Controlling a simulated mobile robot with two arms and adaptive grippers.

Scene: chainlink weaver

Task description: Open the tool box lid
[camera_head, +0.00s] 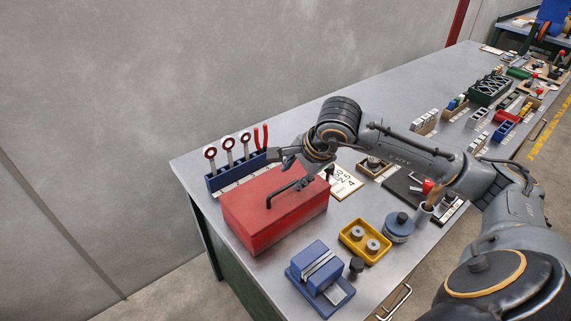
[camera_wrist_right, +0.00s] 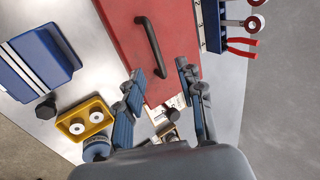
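The red tool box (camera_head: 258,228) stands near the left end of the workbench with its lid shut. A dark bar handle (camera_head: 290,189) runs across the top of the lid; it also shows in the right wrist view (camera_wrist_right: 151,46). My right gripper (camera_head: 272,155) is above the far edge of the box, and the arm hides part of that edge. In the right wrist view the gripper's fingers (camera_wrist_right: 160,82) are spread apart with nothing between them. They are beyond one end of the handle and apart from it. My left gripper is not in view.
A blue rack (camera_head: 214,183) with ring-handled tools and red pliers stands behind the box. A blue vise (camera_head: 318,276), a yellow tray (camera_head: 350,243) with two rollers and a blue round tin (camera_head: 398,232) stand in front and to the right. Other bench items extend to the far right.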

